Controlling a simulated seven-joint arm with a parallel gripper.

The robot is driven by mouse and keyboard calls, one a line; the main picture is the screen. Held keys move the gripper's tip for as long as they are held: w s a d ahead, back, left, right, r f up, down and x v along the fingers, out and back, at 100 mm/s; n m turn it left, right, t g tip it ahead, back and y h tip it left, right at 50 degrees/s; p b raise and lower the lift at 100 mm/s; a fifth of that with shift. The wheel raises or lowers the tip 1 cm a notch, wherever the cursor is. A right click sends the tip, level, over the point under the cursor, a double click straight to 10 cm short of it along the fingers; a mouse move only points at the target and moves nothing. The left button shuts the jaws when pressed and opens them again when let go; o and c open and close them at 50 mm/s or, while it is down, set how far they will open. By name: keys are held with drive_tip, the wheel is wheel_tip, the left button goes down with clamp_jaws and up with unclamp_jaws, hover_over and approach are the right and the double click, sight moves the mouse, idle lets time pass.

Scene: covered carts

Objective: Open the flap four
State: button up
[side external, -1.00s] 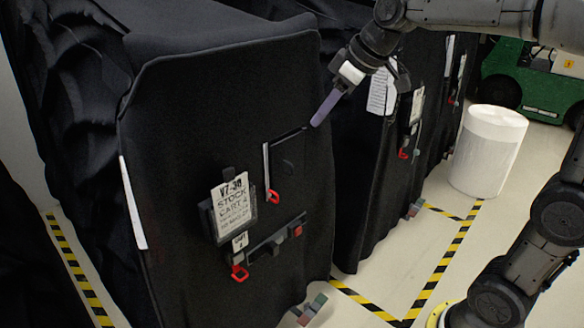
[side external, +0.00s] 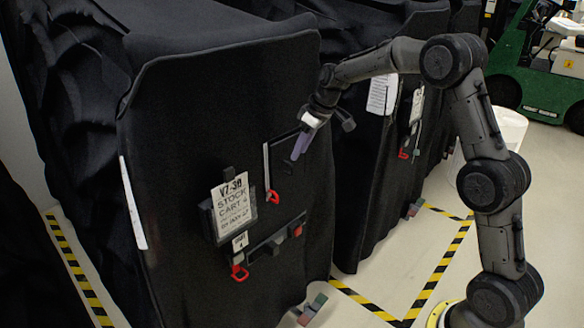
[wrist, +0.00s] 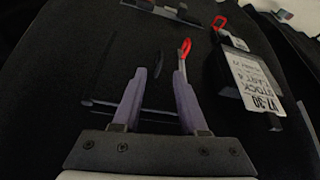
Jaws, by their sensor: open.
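The black-covered cart (side external: 215,110) carries a sign (side external: 234,205) reading "STOCK CART 4", which also shows in the wrist view (wrist: 252,82). A small black rectangular flap (side external: 281,165) lies flat against the cover, with a white strip down its left side. A red loop (side external: 272,197) hangs at its lower left and shows in the wrist view (wrist: 185,47). My gripper (side external: 296,155) is at the flap's right part. In the wrist view its purple fingers (wrist: 160,75) are apart, with nothing seen held between them. Whether they touch the flap I cannot tell.
A second red loop (side external: 238,273) and a dark bar (side external: 276,241) are lower on the cover. Another covered cart (side external: 360,170) stands close on the right. Yellow-black floor tape (side external: 440,270) borders open floor. A green vehicle (side external: 545,85) is at the back right.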

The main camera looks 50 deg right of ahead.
sight(292, 167)
drive_tip(key=x, duration=0.7)
drive_tip(key=shift+w+f, duration=0.15)
drive_tip(key=shift+f, duration=0.15)
clamp_jaws()
idle(1.1)
